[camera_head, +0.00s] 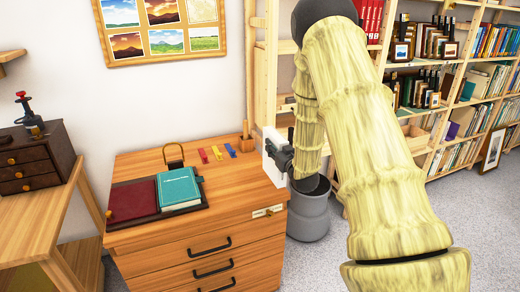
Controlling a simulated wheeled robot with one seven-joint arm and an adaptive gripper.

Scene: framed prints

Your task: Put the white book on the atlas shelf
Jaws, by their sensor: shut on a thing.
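The white book (271,158) is upright at the right end of the wooden drawer cabinet, partly hidden by my gripper. My gripper (279,152) is dark, small in view and shut on the white book; its fingertips are hard to make out. My arm reaches down to it from the right and covers part of the shelving behind. A tall wooden bookcase (449,62) stands along the right wall. I cannot tell which shelf is the atlas shelf; no label is readable. Red volumes (368,15) stand on a high shelf behind my arm.
The drawer cabinet (233,190) carries a teal book (179,188), a dark red book (132,200) on a dark tray, and small coloured pieces (217,153). A dark chest (35,155) stands on a table at left. Framed prints (160,25) hang above.

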